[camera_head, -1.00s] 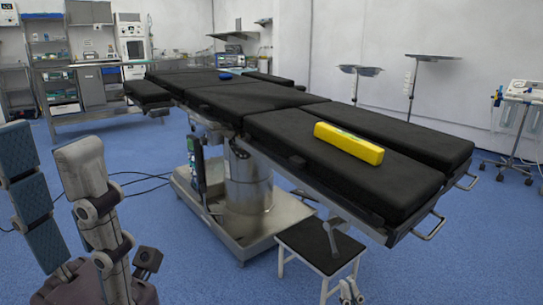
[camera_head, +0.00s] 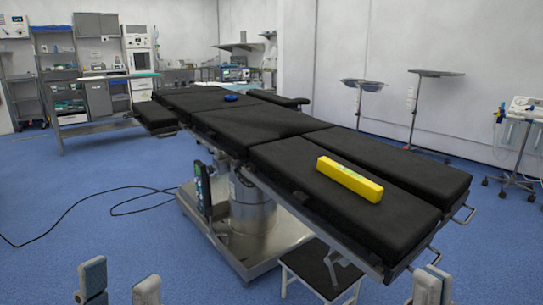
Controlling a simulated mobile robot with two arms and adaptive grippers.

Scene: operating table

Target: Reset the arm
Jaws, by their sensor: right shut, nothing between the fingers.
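My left gripper (camera_head: 120,284) shows at the bottom left edge of the head view. Only the tops of its two fingers are visible, spread apart with nothing between them, over the blue floor. My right gripper (camera_head: 431,287) shows at the bottom right edge, its two fingers close together and empty. It is in front of the near end of the operating table (camera_head: 330,225). The rest of both arms is out of view.
A yellow box (camera_head: 349,180) lies on the table's near black pad. A small blue object (camera_head: 231,98) lies further back. A black-topped stool (camera_head: 318,272) stands below the near end. A black cable crosses the open floor at left.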

